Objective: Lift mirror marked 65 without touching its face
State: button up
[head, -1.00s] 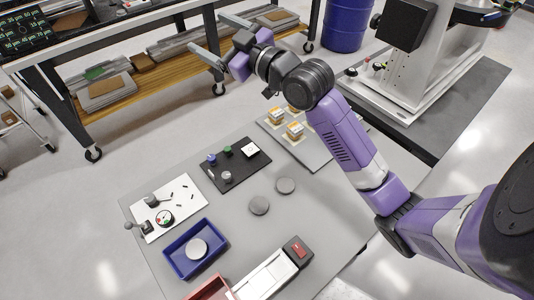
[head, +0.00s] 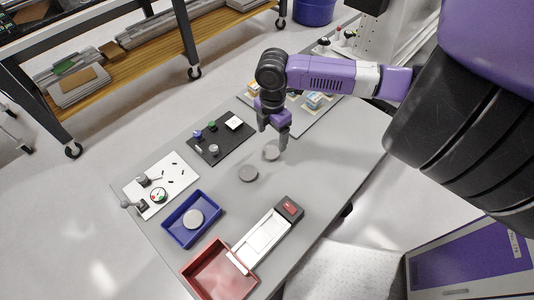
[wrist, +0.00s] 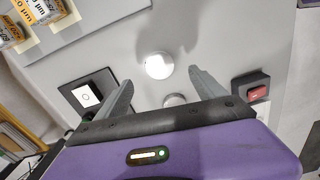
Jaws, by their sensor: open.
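Three round grey discs that look like mirrors are in the head view; no 65 mark is readable on any. One disc (head: 271,153) lies on the table just below my gripper (head: 273,139). A second disc (head: 248,173) lies to its lower left, and a third disc (head: 193,218) lies in the blue tray (head: 176,238). In the wrist view my gripper (wrist: 160,88) is open and empty, fingers pointing toward the table. A bright, glaring disc (wrist: 158,66) shows between and beyond the fingertips. Another disc (wrist: 174,100) is partly hidden by the gripper body.
A black plate (head: 226,150) with small parts and a white board (head: 178,172) with a dial lie left. Several yellow-labelled boxes (wrist: 22,20) stand behind. Bare table (head: 320,160) lies right.

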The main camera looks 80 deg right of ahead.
aim_at(271, 152)
jog(key=shift+f+p, duration=0.95)
jog(key=shift+f, duration=2.9)
jog(key=c, duration=1.6)
jog(key=shift+o, duration=0.2)
jog(key=shift+r, duration=0.15)
